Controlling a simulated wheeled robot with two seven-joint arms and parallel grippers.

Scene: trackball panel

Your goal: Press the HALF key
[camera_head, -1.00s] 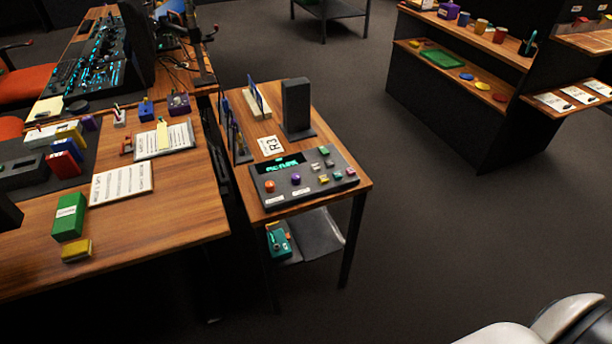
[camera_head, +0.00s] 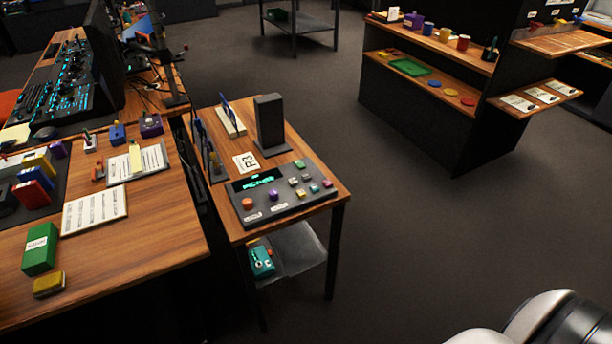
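A dark grey control panel (camera_head: 283,196) lies on the small wooden side table (camera_head: 234,235) near the middle of the view. It has a lit green display (camera_head: 259,182), an orange knob (camera_head: 247,204), a purple knob (camera_head: 272,195) and several small coloured keys (camera_head: 306,180) on its right half. The lettering on the keys is too small to read, so I cannot tell which is the HALF key. Neither of my grippers shows. Only a white and black part of my own body is visible at the bottom right corner.
A black upright block (camera_head: 270,122) stands behind the panel, beside a card marked R3 (camera_head: 246,162). A larger desk (camera_head: 150,230) with boxes and papers is at the left. Shelves (camera_head: 440,90) stand at the back right. Open floor lies right of the side table.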

